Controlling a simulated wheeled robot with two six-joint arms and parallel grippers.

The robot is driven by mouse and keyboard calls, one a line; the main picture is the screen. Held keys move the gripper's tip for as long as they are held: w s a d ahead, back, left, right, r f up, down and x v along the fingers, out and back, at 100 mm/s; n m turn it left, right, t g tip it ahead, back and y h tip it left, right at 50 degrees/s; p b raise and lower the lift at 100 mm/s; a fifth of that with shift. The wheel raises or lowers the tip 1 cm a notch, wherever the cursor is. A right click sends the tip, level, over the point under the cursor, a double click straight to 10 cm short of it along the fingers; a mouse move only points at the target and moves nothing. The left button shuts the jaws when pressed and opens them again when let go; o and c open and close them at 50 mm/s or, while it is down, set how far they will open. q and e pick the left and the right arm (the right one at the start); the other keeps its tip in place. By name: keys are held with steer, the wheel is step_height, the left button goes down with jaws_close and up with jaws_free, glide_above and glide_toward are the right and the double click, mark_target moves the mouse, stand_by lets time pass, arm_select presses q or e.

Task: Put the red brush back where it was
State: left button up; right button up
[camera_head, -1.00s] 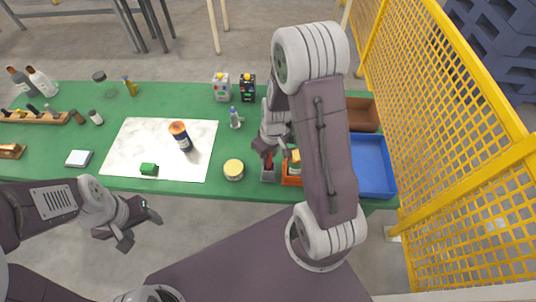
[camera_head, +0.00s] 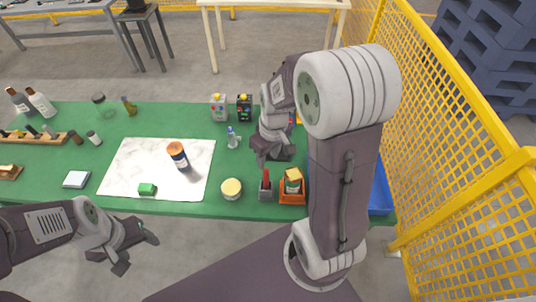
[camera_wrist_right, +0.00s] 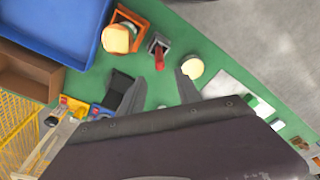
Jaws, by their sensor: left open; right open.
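The red brush (camera_head: 266,178) stands upright in a small grey holder (camera_head: 267,194) near the table's front edge. In the right wrist view the red brush (camera_wrist_right: 159,58) is seen from above in its grey holder (camera_wrist_right: 157,42), beyond the fingertips. My right gripper (camera_head: 270,160) is open and empty behind the brush, apart from it. Its two fingers (camera_wrist_right: 158,84) show spread in the wrist view. My left gripper (camera_head: 137,246) is open and empty, in front of the table at the left.
An orange tray (camera_head: 292,198) with a yellow-topped item stands right of the holder, and a round tin (camera_head: 231,188) stands left. A blue bin (camera_head: 380,192) is partly hidden by my right arm. A white board (camera_head: 130,172) holds a bottle and green block. A yellow fence (camera_head: 450,130) borders the right.

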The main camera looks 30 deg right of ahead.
steer(key=s+a+f+m, duration=0.2)
steer(key=s+a+m, duration=0.1)
steer(key=s+a, duration=0.2)
steer(key=shift+s, duration=1.15)
